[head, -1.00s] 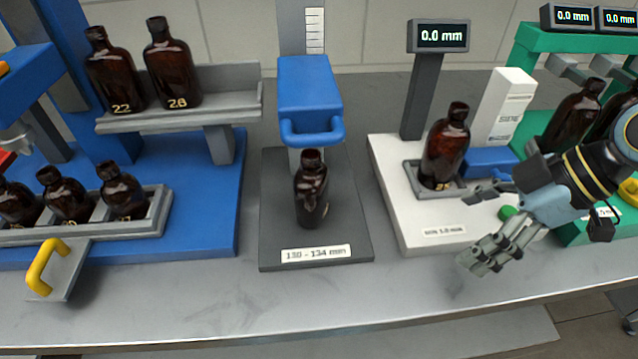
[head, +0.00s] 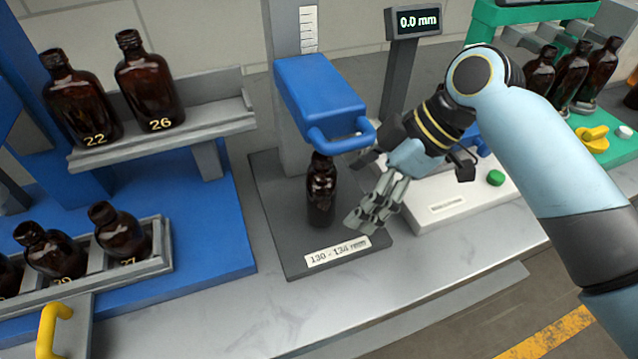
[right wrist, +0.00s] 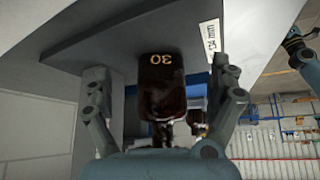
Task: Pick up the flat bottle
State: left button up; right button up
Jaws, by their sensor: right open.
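The amber glass bottle (head: 321,192) stands upright on the dark grey base plate of the gauge stand, below the blue gauge head. In the right wrist view the bottle (right wrist: 172,92) appears upside down, with the number 30 on it. My right gripper (head: 364,192) is open, just right of the bottle in the head view. In the right wrist view its fingers lie on either side of the bottle's outline, with gaps at both sides. I cannot tell how deep the bottle is between them.
The blue gauge head (head: 318,95) with its handle hangs close above the bottle. A grey shelf (head: 225,115) with bottles 22 and 26 and a lower grey rack (head: 155,265) stand left. More bottles stand at the green station (head: 535,12).

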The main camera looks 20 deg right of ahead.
aim_at(322, 191)
jog(key=shift+w+a, duration=0.25)
jog(key=shift+a, duration=0.4)
jog(key=a, duration=0.1)
jog(key=w+a+p, duration=0.1)
jog(key=a, duration=0.2)
jog(key=shift+w+a+f, duration=0.2)
jog(key=shift+w+f, duration=0.05)
jog(key=shift+f, duration=0.05)
jog(key=shift+f+p, duration=0.2)
jog(key=shift+p, duration=0.1)
pick_arm(q)
jog(key=shift+a+r, duration=0.55)
jog(key=shift+r, duration=0.3)
pick_arm(e)
jog(key=shift+d, duration=0.1)
jog(key=c, duration=1.5)
jog(key=shift+o, duration=0.2)
pick_arm(q)
jog(key=shift+w+f, duration=0.1)
jog(key=shift+f, duration=0.05)
